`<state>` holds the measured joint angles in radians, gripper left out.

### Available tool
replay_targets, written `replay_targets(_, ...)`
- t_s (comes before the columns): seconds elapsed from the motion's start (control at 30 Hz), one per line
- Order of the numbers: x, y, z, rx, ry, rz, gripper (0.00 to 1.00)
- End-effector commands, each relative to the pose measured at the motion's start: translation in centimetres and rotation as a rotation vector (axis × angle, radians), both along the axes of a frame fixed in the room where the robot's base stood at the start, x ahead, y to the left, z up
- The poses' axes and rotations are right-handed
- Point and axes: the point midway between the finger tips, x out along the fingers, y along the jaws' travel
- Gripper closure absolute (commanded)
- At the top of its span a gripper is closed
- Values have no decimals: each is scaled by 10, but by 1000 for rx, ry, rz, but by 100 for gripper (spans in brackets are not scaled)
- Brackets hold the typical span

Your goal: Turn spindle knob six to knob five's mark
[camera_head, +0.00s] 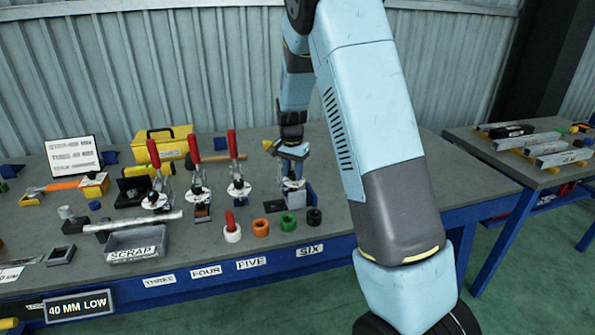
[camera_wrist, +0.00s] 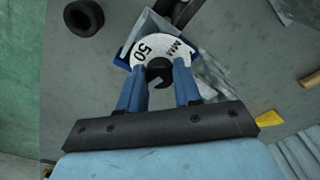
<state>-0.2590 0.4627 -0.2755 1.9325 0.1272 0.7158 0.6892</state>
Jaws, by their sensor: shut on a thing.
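My gripper (camera_head: 292,152) is over the spindle at the right end of the row, behind the SIX label (camera_head: 310,250). In the wrist view its blue fingers (camera_wrist: 160,78) are shut on a black knob (camera_wrist: 159,69), knob six. A white dial (camera_wrist: 146,46) marked "50" and "MM" lies under the knob; the fingers hide its near part. In the head view the dial of six (camera_head: 292,185) shows below my gripper. Knob five's spindle, with a white dial (camera_head: 238,188) and red handle (camera_head: 232,155), stands left of it; its mark is too small to read.
Two more red-handled spindles (camera_head: 194,150) stand further left. A white, an orange, a green (camera_head: 288,222) and a black ring (camera_head: 313,216) lie in front. A SCRAP tray (camera_head: 137,243) and a "40 MM LOW" sign (camera_head: 79,306) are at left front. A yellow toolbox (camera_head: 165,143) stands behind.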

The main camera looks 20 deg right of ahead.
Motion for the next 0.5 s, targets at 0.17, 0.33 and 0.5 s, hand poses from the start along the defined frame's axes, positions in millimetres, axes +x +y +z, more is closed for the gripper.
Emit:
replay_targets(0.17,2,-2,2,-11,-8,163,97)
replay_targets(0.33,2,-3,2,-19,-8,324,97)
replay_targets(0.5,2,-3,2,-29,-9,485,97)
